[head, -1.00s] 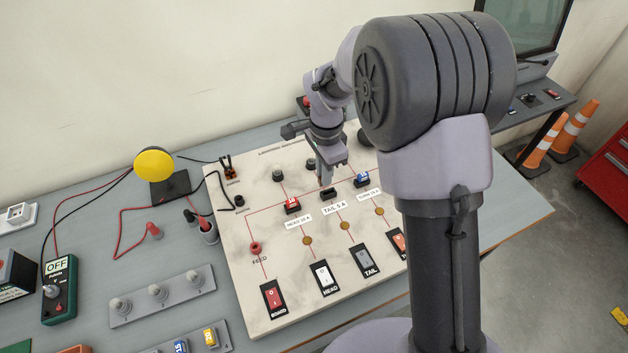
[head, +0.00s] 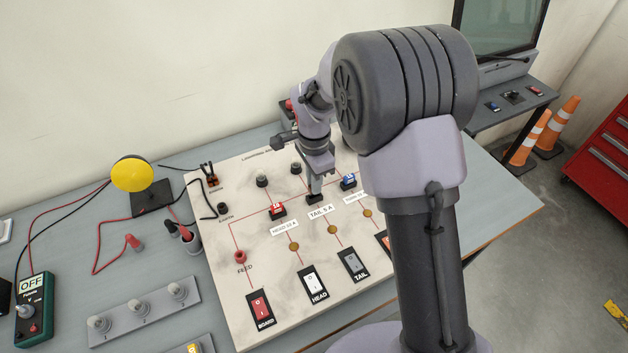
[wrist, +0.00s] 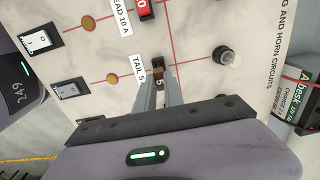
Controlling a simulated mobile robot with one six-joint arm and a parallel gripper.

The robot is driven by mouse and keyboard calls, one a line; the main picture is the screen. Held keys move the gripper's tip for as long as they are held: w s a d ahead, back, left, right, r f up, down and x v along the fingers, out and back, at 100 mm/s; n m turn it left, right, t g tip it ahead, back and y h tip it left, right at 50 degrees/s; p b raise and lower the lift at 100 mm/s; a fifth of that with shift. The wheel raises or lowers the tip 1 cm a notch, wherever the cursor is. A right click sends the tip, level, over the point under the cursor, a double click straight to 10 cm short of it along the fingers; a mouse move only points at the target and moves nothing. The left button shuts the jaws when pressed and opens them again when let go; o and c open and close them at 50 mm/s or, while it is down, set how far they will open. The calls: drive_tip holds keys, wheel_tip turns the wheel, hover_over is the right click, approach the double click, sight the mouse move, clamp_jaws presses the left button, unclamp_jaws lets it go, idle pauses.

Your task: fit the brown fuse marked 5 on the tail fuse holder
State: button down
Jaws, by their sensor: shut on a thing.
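The brown fuse marked 5 (wrist: 159,81) is between my gripper's fingertips in the wrist view. My gripper (head: 315,189) is shut on it, over the tail fuse holder (head: 315,198) on the white board. In the wrist view the dark holder (wrist: 156,65) shows just beyond the fuse, by the "TAIL 5" label (wrist: 138,68). The fuse and holder look very close or touching. I cannot tell whether the fuse is seated, as the fingers hide its lower part. In the head view the fuse is hidden by my gripper.
A red fuse (head: 277,211) sits in the head holder to the left and a blue fuse (head: 348,182) to the right. Rocker switches (head: 353,264) line the front. A multimeter (head: 35,308) lies at the left.

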drive_tip(key=shift+f+b, duration=0.95)
drive_tip(key=shift+f, duration=0.1)
idle(0.4)
drive_tip(key=c, duration=1.4)
unclamp_jaws()
drive_tip(key=shift+o, duration=0.2)
drive_tip(key=shift+r, duration=0.1)
wheel_tip(320, 180, up, 17)
drive_tip(key=p, duration=0.5)
drive_tip(key=shift+r+p, duration=0.15)
drive_tip(key=shift+p, duration=0.15)
drive_tip(key=s+d+r+n+t+y+b, duration=0.1)
drive_tip(key=s+d+r+n+b, duration=0.1)
drive_tip(key=s+r, duration=0.15)
drive_tip(key=s+d+r+n+t+b, duration=0.1)
drive_tip(key=s+d+r+b, duration=0.1)
drive_tip(key=s, duration=0.3)
drive_tip(key=s+d+f+n+t+b, duration=0.1)
drive_tip(key=s+n+t, duration=0.1)
drive_tip(key=s, duration=0.6)
drive_tip(key=s+d+f+n+t+y+b, duration=0.1)
drive_tip(key=s+n, duration=0.3)
drive_tip(key=s, duration=0.5)
drive_tip(key=shift+d+f+t+b, duration=0.25)
drive_tip(key=shift+f+t+b, duration=0.15)
drive_tip(key=shift+b, duration=0.25)
